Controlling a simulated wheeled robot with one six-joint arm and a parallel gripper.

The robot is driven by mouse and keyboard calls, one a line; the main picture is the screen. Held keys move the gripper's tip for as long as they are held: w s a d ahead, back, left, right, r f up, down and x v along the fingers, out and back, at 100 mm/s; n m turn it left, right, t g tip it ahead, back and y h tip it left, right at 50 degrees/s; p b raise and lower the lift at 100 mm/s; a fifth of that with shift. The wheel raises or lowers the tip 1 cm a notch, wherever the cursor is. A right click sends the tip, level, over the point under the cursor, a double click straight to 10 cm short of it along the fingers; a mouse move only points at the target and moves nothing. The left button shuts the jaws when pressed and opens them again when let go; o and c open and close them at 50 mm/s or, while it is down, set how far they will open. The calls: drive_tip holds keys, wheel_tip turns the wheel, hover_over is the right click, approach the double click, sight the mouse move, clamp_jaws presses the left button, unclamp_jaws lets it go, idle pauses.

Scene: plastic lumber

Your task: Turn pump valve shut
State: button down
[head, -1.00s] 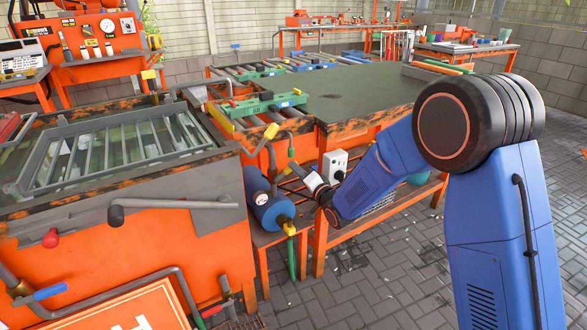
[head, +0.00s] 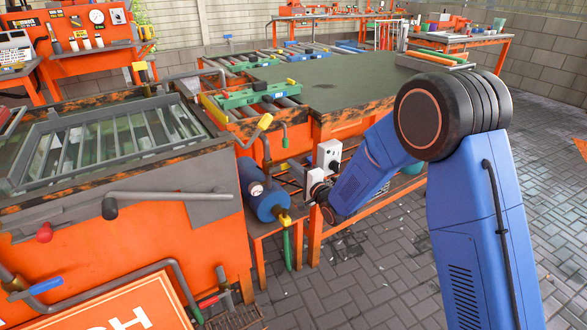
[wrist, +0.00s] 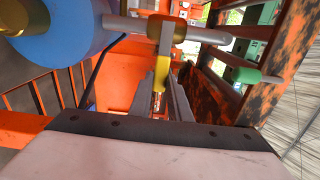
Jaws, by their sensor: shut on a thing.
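The blue pump (head: 262,192), a cylinder with a round gauge, stands on a low orange stand beside the table. It also shows at the upper left of the wrist view (wrist: 60,35). In the wrist view a grey pipe leaves it through a brass-coloured valve body (wrist: 167,28). The valve's lever hangs from this body with a yellow end (wrist: 161,72), roughly crosswise to the pipe. My gripper (wrist: 165,95) is shut on the yellow end, one finger on each side. In the head view my gripper (head: 297,173) is beside the pump, and the lever is hard to make out.
A green-topped table (head: 345,85) stands above and behind my gripper. A large orange tank (head: 110,240) with a grating is at left. A green-handled part (wrist: 245,75) is right of the lever in the wrist view. Open paved floor (head: 380,270) lies in front.

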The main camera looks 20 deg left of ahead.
drive_tip(key=shift+f, duration=0.1)
drive_tip(key=c, duration=1.6)
unclamp_jaws()
drive_tip(key=shift+c, duration=0.2)
drive_tip(key=shift+d, duration=0.1)
drive_tip(key=v, duration=1.7)
drive_tip(key=shift+s, duration=0.2)
drive_tip(key=shift+d, duration=0.1)
